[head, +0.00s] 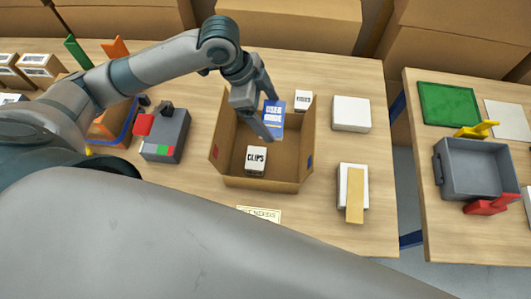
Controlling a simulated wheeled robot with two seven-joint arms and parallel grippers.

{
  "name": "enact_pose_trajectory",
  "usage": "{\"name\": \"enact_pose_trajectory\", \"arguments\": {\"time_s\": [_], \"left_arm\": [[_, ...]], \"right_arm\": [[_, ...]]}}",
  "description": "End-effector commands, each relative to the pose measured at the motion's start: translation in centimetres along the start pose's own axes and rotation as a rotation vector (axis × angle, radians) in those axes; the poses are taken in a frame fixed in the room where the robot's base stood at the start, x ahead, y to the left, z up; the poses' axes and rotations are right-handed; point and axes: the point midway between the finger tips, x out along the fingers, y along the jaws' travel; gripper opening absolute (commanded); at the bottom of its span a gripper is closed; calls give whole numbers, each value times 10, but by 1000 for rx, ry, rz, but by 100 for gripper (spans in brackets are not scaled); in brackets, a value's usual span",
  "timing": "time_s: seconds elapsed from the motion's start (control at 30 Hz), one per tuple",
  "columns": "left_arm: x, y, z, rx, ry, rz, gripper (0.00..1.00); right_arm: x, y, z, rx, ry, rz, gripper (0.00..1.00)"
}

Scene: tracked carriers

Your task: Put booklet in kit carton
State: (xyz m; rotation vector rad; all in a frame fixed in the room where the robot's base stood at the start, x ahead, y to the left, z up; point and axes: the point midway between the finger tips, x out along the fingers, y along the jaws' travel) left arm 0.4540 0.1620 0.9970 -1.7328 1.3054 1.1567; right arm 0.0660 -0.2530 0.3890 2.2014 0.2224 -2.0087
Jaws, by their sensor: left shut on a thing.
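The open brown kit carton (264,184) stands on the wooden table in the middle of the head view. A white box marked CLIPS (257,161) sits inside it, toward the front. The blue booklet (274,119) is held upright in my left gripper (268,114), which is shut on it. The booklet is over the back part of the carton; its exact height there is hard to tell, and the gripper hides its left side. My right gripper is not in view.
A small white box (303,100) stands behind the carton. White boxes (351,113) lie to its right, one with a tan strip (355,195) on top. A grey device (167,137) is to its left. A second table holds a grey bin (474,168) and a green tray (448,104).

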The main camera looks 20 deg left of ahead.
Motion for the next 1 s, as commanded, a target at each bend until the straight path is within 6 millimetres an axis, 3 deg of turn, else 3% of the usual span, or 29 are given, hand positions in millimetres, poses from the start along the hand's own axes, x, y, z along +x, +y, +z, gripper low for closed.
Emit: {"name": "enact_pose_trajectory", "arguments": {"time_s": [0.37,0.8,1.0], "left_arm": [[3,0,1,-1,0,1,61],[54,0,22,-3,-1,1,61],[58,0,24,-1,1,-1,61]], "right_arm": [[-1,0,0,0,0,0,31],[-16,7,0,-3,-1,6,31],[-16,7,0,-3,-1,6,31]]}}
